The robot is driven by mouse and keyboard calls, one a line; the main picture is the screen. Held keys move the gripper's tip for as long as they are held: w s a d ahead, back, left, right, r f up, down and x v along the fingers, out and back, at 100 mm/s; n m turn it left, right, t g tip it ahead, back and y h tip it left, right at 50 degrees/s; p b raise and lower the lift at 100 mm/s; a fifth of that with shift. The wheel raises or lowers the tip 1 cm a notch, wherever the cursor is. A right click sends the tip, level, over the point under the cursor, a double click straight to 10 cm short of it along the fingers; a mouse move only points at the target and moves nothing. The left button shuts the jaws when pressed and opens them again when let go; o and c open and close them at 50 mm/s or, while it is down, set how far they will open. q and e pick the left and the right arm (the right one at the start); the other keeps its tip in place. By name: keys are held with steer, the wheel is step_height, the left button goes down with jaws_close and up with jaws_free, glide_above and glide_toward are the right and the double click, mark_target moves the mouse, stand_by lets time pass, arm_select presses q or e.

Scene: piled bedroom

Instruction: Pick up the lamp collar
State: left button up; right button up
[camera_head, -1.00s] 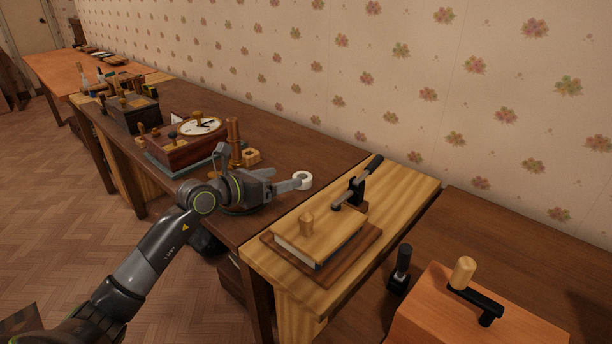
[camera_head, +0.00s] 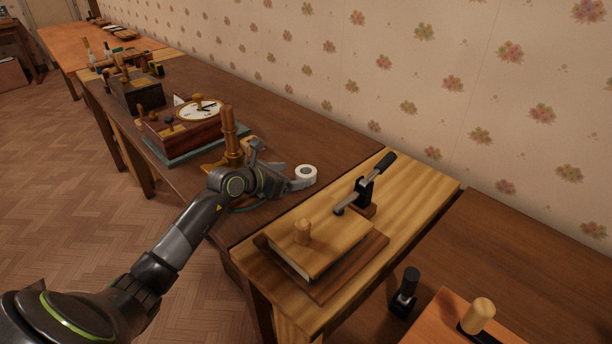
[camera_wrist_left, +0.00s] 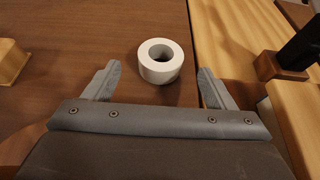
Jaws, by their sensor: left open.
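The lamp collar, a short white ring with a round hole, lies flat on the dark wooden table. It shows in the head view (camera_head: 306,174) and in the left wrist view (camera_wrist_left: 161,61). My left gripper (camera_head: 298,184) is just beside it, low over the table. In the left wrist view the two fingers of my left gripper (camera_wrist_left: 159,82) are spread, with the collar ahead of the gap between them and nothing held. My right gripper is not in view.
A light wooden board (camera_head: 433,190) with a black-handled lever (camera_head: 366,187) stands right of the collar. A wooden post (camera_head: 230,135) and a clock box (camera_head: 187,130) stand left. The table (camera_head: 325,139) behind the collar is clear.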

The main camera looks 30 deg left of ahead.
mark_target(310, 171)
arm_select(q)
steer(key=shift+x, duration=1)
steer(key=x, duration=0.4)
steer(key=shift+r, duration=0.2)
steer(key=shift+w+d+f, duration=0.1)
steer(key=shift+w+d, duration=0.1)
steer(key=shift+w, duration=0.15)
steer(key=shift+c, duration=0.6)
steer(key=c, duration=0.9)
steer(key=shift+c, duration=0.3)
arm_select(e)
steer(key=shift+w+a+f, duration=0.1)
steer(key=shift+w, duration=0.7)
